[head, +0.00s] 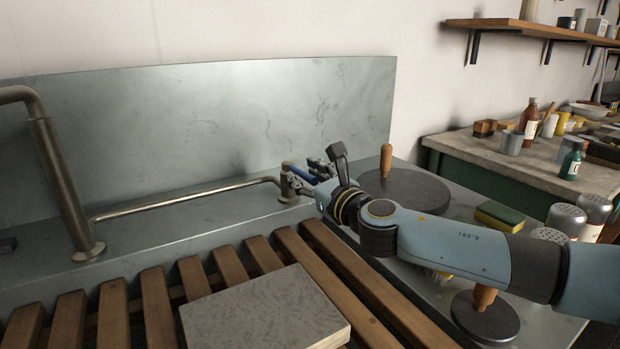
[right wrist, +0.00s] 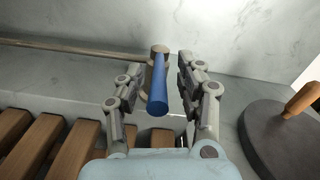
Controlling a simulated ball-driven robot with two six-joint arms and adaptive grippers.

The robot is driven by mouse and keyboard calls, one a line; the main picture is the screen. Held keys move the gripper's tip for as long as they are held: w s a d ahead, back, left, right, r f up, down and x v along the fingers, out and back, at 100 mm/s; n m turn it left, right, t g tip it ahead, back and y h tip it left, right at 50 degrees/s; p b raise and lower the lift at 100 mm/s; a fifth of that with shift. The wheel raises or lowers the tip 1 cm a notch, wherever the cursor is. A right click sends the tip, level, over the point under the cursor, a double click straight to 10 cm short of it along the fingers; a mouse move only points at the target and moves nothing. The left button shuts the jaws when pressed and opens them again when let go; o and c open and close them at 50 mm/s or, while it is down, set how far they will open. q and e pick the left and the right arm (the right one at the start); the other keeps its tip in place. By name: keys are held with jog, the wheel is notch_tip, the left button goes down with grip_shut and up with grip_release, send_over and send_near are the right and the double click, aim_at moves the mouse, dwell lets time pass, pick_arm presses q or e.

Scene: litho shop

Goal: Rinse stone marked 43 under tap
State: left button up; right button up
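A pale grey stone slab (head: 265,312) lies flat on the wooden slats in the head view; no number shows on it. The tap is a metal post (head: 288,188) with a long thin spout (head: 185,199) running left and a blue lever (head: 300,173). I see no water. My right gripper (head: 314,174) is at the lever, partly hidden by its own links. In the right wrist view its fingers (right wrist: 158,82) are open on both sides of the blue lever (right wrist: 159,88), with gaps visible on each side. My left gripper is not in view.
Wooden slats (head: 157,308) span the sink front. A thick bent pipe (head: 62,185) stands at left. A round dark disc with a wooden handle (head: 405,190), a sponge (head: 500,216), shakers (head: 566,219) and a smaller handled disc (head: 485,321) crowd the right side. A steel splashback (head: 220,115) stands behind.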

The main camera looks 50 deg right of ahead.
jog(key=v, duration=1.2)
